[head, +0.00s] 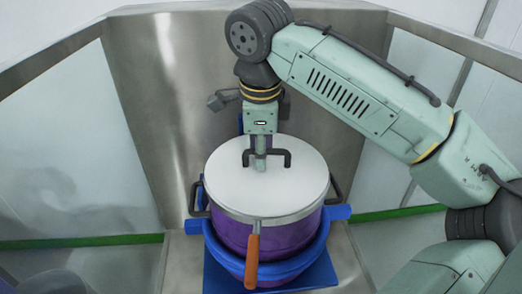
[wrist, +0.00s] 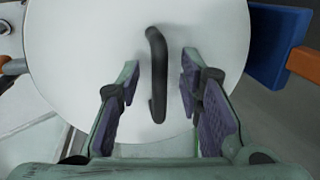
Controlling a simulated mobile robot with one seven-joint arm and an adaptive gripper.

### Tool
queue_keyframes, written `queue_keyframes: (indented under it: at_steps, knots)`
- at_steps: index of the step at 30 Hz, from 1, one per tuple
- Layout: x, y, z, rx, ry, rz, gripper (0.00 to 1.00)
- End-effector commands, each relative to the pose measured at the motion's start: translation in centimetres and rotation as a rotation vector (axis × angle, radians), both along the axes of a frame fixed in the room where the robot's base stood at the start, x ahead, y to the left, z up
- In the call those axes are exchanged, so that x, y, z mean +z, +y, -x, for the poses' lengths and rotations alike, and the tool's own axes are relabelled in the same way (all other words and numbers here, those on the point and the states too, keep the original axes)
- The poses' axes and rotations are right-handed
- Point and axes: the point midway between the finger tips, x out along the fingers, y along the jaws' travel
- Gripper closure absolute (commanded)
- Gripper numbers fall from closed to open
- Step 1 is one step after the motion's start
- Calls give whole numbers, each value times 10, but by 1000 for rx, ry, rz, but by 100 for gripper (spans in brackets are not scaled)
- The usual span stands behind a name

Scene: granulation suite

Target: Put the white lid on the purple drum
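The round white lid (head: 232,178) lies over the top of the purple drum (head: 290,234), looking level and centred on it. A dark bar handle (head: 286,158) stands up from the middle of the lid. My gripper (head: 260,164) is above the lid, pointing down at this handle. In the wrist view, the lid (wrist: 80,50) fills much of the picture, and the handle (wrist: 158,75) lies between the two fingers of my gripper (wrist: 160,78). The fingers are spread, with gaps on both sides of the handle. The drum's rim is hidden under the lid.
A blue cradle (head: 270,267) surrounds the lower drum on a blue base plate (head: 325,272). An orange-handled lever (head: 252,262) hangs at the front. Dark side handles (head: 335,190) flank the drum. Steel walls (head: 150,90) stand close behind.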

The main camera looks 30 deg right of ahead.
Motion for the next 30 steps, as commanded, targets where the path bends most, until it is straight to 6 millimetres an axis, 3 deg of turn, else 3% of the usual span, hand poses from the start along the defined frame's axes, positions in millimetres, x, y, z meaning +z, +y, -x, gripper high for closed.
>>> queue_keyframes:
  at_steps: [15, 21, 30]
  knots:
    - [96, 11, 18, -2, -1, 2, 67]
    - [110, 14, 20, 0, 1, 1, 67]
    - [110, 14, 20, 0, 0, 0, 67]
